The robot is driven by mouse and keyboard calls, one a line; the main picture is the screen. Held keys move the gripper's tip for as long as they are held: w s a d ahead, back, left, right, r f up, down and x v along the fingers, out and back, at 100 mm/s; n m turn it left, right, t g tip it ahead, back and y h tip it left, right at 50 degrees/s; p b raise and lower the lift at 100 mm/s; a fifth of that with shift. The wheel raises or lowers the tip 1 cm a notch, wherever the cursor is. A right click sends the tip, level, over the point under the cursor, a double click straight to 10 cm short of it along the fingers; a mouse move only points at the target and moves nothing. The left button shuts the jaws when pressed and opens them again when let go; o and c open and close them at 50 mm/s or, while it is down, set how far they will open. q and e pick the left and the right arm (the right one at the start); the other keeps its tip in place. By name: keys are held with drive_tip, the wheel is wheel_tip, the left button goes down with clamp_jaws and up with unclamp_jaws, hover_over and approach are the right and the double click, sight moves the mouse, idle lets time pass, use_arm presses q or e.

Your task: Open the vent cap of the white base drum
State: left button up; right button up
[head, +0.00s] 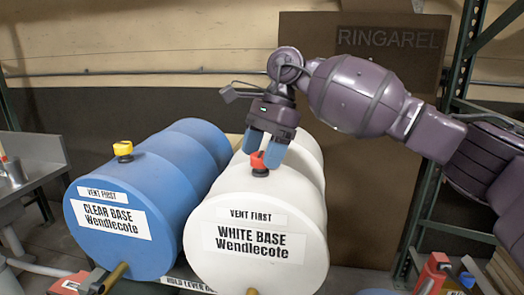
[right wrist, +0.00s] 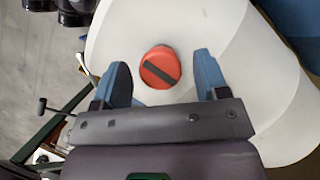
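The white base drum (head: 257,212) lies on its side, with its label facing me. Its vent cap is a red round knob with a dark bar across its top, seen in the head view (head: 259,165) and the right wrist view (right wrist: 160,67). My right gripper (head: 265,152) is over the cap, fingers pointing down. In the right wrist view its two blue fingers (right wrist: 162,78) are apart, one on each side of the cap, with visible gaps. I cannot tell exactly how far down they reach. My left gripper is not in view.
A blue clear base drum (head: 130,221) with a yellow cap (head: 123,150) lies close on the left. A brown board (head: 365,185) stands behind, and green rack posts (head: 463,50) stand at the right. A metal sink bench (head: 35,150) is at the far left.

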drive_tip(key=v, duration=1)
drive_tip(key=shift+d+r, duration=0.15)
drive_tip(key=shift+r, duration=0.2)
drive_tip(key=shift+w, duration=0.15)
